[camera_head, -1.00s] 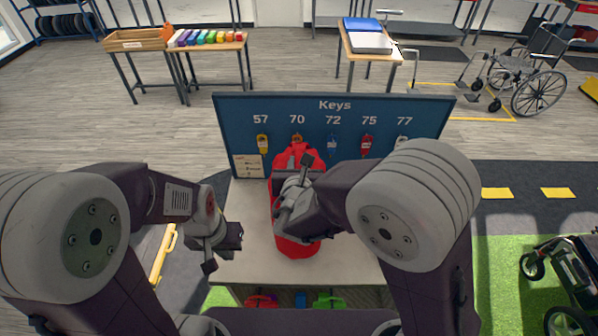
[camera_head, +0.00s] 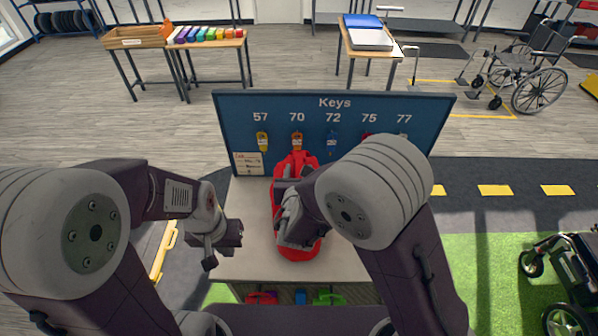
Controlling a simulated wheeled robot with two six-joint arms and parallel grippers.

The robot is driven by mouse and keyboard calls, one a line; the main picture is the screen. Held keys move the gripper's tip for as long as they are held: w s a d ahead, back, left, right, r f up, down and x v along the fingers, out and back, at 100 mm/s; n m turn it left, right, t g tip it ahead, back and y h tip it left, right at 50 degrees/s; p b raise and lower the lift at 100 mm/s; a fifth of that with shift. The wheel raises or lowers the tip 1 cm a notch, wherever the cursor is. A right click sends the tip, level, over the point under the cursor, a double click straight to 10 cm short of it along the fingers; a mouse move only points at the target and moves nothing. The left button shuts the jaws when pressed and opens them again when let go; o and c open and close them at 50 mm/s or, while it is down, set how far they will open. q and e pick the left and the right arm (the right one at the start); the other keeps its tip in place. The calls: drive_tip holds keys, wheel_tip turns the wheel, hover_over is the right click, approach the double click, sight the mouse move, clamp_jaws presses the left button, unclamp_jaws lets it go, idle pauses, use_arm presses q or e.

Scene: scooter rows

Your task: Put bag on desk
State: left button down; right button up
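A red bag (camera_head: 296,251) stands on the light grey desk (camera_head: 250,262), in front of the blue key board. My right gripper (camera_head: 284,190) is over the middle of the bag and hides part of it. Its fingers are too hidden by the arm and bag to tell whether they are open or shut on it. My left gripper (camera_head: 222,248) is at the desk's left edge, apart from the bag and holding nothing visible; its finger gap is not clear.
The blue Keys board (camera_head: 228,125) with hanging keys rises at the desk's back. Coloured items show under the desk's front edge. Tables stand far behind. A wheelchair (camera_head: 525,75) is at the back right, another wheeled thing (camera_head: 570,265) at the right edge.

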drive_tip(key=shift+r, duration=0.15)
drive_tip(key=shift+s+a, duration=0.1)
drive_tip(key=shift+s, duration=0.2)
drive_tip(key=b+v, duration=0.1)
drive_tip(key=v, duration=0.9)
drive_tip(key=shift+s+r, duration=0.4)
drive_tip(key=shift+s, duration=0.25)
